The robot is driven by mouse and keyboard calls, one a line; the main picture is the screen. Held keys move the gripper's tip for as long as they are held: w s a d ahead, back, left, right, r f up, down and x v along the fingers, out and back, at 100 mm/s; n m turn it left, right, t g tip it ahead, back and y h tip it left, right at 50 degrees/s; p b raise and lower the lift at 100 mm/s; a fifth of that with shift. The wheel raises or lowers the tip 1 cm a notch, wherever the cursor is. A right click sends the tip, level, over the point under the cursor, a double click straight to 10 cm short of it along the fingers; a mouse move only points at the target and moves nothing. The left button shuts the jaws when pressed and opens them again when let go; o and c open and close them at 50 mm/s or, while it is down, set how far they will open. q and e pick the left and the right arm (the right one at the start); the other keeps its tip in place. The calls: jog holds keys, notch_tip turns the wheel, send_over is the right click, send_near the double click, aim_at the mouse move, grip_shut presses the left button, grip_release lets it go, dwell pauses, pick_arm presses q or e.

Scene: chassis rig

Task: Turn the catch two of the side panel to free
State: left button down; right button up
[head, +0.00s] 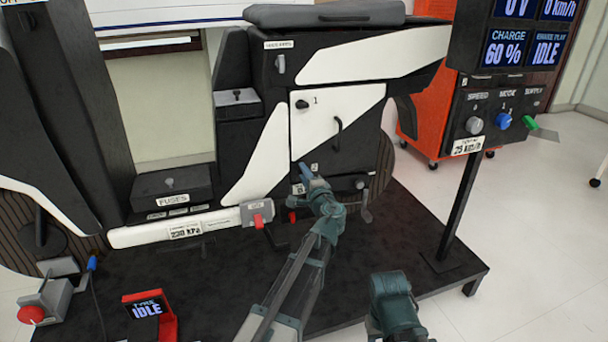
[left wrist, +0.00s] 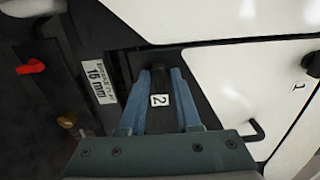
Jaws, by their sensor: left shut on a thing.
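The side panel (head: 345,108) is a white plate on the black chassis, with a dark handle (head: 338,137) and the black catch one (head: 302,104) beside the label 1. It also shows in the left wrist view (left wrist: 215,85). My left gripper (head: 304,178) is at the panel's lower left corner. In the left wrist view its two blue fingers (left wrist: 167,85) stand on either side of the dark catch two (left wrist: 158,68), shut on it. The label 2 (left wrist: 159,100) shows between the fingers. The catch's turn angle is mostly hidden. A teal part of my right arm shows at the bottom; its fingers are hidden.
A red knob on a grey block (head: 257,218) is left of the gripper, and a black crank (head: 364,205) is to its right. A display post (head: 460,195) stands at the right. A red IDLE stand (head: 150,312) is at the front left. The platform's front right is clear.

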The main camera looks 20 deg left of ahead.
pick_arm(q)
jog(key=c, duration=0.8)
grip_release()
jog(key=shift+c, duration=0.2)
jog(key=v, duration=1.3)
jog(key=shift+s+d, duration=0.25)
jog(key=shift+s, duration=0.1)
